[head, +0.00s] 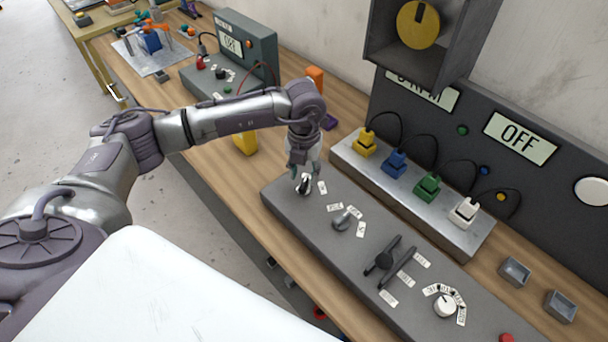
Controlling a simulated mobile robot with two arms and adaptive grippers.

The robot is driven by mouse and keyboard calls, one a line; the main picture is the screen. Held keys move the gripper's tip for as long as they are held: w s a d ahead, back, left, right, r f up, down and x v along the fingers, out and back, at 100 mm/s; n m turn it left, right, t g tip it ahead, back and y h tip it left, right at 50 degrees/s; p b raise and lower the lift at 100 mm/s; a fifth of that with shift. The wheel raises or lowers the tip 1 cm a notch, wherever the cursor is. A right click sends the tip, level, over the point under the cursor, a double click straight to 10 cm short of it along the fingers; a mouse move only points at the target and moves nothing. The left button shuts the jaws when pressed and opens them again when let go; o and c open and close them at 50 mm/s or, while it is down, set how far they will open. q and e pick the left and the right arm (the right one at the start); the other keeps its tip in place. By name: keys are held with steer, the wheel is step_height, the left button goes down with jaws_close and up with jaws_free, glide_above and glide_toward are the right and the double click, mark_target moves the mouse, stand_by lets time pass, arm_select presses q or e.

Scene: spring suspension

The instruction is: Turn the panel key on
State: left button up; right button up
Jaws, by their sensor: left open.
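The grey control panel (285,212) lies along the workbench, with several labelled controls in a row. At its far left end is a small dark and pale control (303,186), likely the panel key, beside a white label (322,188). My left gripper (304,178) points down right at this control with its fingers open. The fingers partly cover it, and I cannot tell whether they touch it or which way it is turned. The display (521,137) on the wall panel reads OFF. My right gripper is not in view.
The panel also carries a grey knob (342,221), a dark lever (383,260), a white dial (445,305) and a red button (507,338). Behind it, a metal strip (480,238) holds yellow, blue, green and white plugs. A dark open box (380,58) overhangs the wall panel.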

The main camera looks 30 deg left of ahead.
mark_target(304, 182)
arm_select(q)
steer(key=shift+f, duration=1.65)
jaws_close()
